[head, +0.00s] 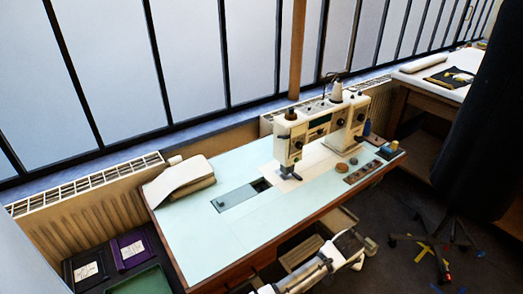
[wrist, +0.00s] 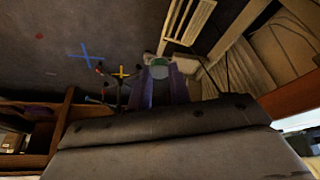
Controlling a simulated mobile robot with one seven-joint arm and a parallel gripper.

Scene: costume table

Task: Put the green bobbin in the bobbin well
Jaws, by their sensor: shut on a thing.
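The green bobbin (wrist: 158,69) is between the tips of my gripper (wrist: 160,75) in the wrist view, looking pale green and small. My gripper (head: 367,244) is shut on it. In the head view, it is at the front of the sewing table, low and beyond its front edge, and the bobbin is too small there to make out clearly. The bobbin well seems to be the dark opening (head: 262,185) in the pale tabletop, beside a grey-green slide plate (head: 237,198) and left of the machine's needle area. My gripper is well to the right and front of it.
A cream sewing machine (head: 318,127) stands over the back of the pale table (head: 215,245). A tray with several compartments (head: 362,172) and a brown disc (head: 342,167) lie at right. Folded cloth (head: 180,178) lies at left. An open drawer (head: 301,252) juts out under the front edge.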

